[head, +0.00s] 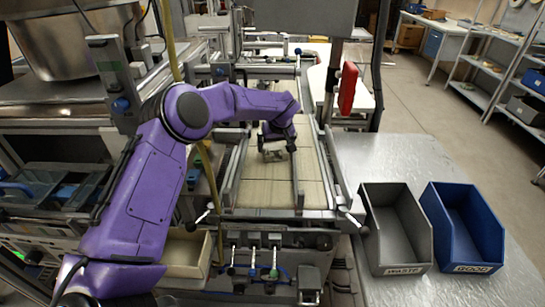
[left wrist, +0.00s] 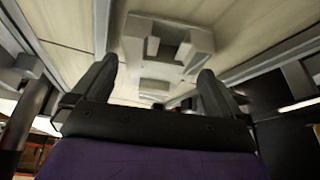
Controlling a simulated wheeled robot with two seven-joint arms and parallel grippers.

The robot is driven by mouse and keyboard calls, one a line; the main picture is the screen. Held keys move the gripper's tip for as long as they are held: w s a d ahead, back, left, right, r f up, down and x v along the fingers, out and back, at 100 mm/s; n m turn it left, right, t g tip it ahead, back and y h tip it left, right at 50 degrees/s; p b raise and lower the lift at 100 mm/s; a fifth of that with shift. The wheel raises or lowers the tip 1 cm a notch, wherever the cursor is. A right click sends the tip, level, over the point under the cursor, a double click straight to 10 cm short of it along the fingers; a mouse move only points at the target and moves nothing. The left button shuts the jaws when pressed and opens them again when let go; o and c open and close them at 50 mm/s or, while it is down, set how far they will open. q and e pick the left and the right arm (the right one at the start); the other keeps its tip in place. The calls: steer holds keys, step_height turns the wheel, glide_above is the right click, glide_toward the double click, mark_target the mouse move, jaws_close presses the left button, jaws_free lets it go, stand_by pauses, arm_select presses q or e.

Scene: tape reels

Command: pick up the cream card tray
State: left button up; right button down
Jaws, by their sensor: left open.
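The cream card tray (left wrist: 190,33), a pale shape with raised rims and recesses, lies on the conveyor belt in the left wrist view. In the head view my left gripper (head: 275,152) is low over the belt and largely hides the tray. Nothing shows held in it. My right gripper is not in view.
The conveyor belt (head: 270,193) has metal side rails. A grey bin marked WASTE (head: 375,218) and a blue bin marked GOOD (head: 438,222) stand on the metal table at right. The belt's near end is clear.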

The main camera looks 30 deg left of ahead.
arm_select(q)
steer(key=shift+b+x, duration=0.4)
steer(key=shift+x, duration=0.6)
steer(key=shift+s, duration=0.1)
steer(key=shift+r, duration=0.1)
steer(key=c, duration=0.9)
steer(key=shift+r, duration=0.1)
